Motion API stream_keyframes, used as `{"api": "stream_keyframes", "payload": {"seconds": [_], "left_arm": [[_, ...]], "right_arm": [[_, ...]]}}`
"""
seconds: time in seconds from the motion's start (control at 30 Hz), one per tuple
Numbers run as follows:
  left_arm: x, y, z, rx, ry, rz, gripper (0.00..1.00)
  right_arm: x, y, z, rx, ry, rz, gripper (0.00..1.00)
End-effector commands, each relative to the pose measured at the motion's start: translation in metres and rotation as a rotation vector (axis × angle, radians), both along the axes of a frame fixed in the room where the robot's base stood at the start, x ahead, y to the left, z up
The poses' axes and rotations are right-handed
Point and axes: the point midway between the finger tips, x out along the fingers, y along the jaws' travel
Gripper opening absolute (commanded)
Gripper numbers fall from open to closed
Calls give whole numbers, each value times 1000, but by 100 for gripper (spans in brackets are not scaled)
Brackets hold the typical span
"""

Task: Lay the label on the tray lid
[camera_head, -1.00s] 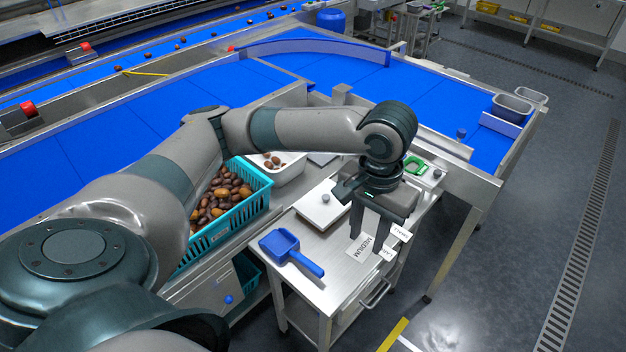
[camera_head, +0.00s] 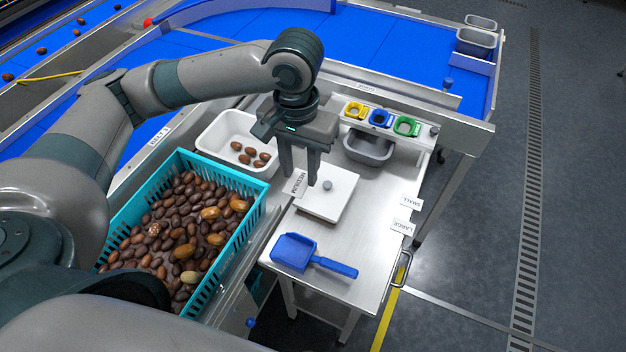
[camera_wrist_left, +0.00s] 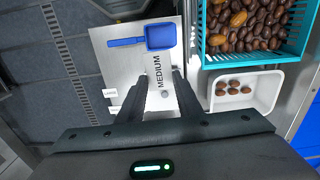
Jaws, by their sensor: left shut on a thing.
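My left gripper (camera_head: 299,178) is shut on the MEDIUM label (camera_head: 297,184), a small white card with black print. The card hangs at the fingertips by the left edge of the tray lid (camera_head: 343,189), a white square plate with a grey knob. I cannot tell whether card and lid touch. In the left wrist view the MEDIUM label (camera_wrist_left: 159,73) shows ahead of the two fingers (camera_wrist_left: 161,88). The SMALL label (camera_head: 411,202) and LARGE label (camera_head: 402,227) lie at the table's right edge. My right gripper is not in view.
A blue scoop (camera_head: 295,252) lies on the steel table (camera_head: 365,240) in front of the lid. A teal crate (camera_head: 255,210) of dates and a white tray (camera_head: 215,133) with several dates stand left. A grey bin (camera_head: 368,150) and coloured rings (camera_head: 380,118) are behind.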

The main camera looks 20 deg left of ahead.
Motion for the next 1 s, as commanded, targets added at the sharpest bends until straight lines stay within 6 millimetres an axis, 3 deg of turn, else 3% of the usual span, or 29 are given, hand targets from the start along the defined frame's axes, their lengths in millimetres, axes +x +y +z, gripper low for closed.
{"api": "stream_keyframes", "payload": {"seconds": [0.67, 0.87, 1.0], "left_arm": [[5, -3, -2, -1, 0, -21, 11], [28, -15, -10, -2, 0, -130, 11], [57, -29, -20, -1, 0, -271, 11]], "right_arm": [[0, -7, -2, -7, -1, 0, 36], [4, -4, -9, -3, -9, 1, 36], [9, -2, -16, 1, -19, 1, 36]]}}
